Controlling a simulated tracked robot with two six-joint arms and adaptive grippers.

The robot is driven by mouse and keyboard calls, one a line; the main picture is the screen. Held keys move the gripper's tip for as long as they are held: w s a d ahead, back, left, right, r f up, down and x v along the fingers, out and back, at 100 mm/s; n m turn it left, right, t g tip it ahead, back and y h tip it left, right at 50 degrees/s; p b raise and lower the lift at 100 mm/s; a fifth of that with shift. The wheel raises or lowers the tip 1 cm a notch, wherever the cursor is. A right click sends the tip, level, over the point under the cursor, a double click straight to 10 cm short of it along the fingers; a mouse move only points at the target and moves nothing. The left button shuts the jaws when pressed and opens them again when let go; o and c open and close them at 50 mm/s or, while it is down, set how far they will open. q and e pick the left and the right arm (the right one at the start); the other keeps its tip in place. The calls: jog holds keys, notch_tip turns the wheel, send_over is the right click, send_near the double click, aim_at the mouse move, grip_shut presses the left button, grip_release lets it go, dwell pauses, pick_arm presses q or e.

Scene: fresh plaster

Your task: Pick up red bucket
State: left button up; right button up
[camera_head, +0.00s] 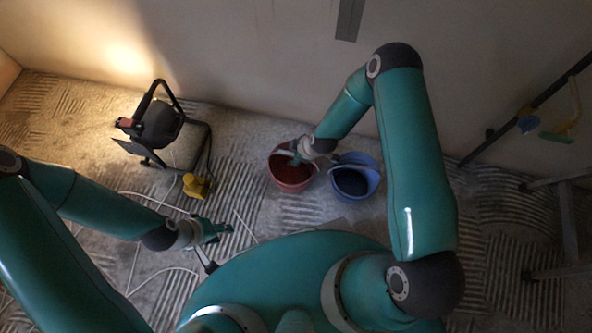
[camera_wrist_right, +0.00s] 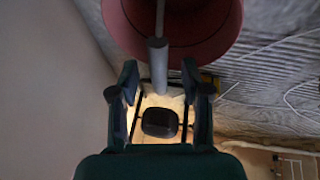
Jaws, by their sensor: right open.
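The red bucket (camera_head: 291,180) stands on the floor near the wall, left of the blue bucket (camera_head: 356,184). My right gripper (camera_head: 288,153) is over the red bucket's rim in the head view and hides part of it. In the right wrist view the red bucket (camera_wrist_right: 205,22) fills the top. Its grey handle grip (camera_wrist_right: 157,57) lies between the spread fingers of my right gripper (camera_wrist_right: 161,92), which is open. I cannot tell whether the fingers touch the handle. My left gripper (camera_head: 216,246) is low at the left, fingers apart, open and empty.
A black work lamp on a stand (camera_head: 157,124) is at the left by the wall, with a yellow object (camera_head: 195,186) next to it. White cable (camera_head: 150,268) trails over the ridged floor. At the right are a dark pole (camera_head: 527,106) and a ladder-like frame (camera_head: 566,215).

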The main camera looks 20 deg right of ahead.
jog(key=shift+x, duration=0.95)
jog(key=shift+c, duration=0.3)
grip_shut()
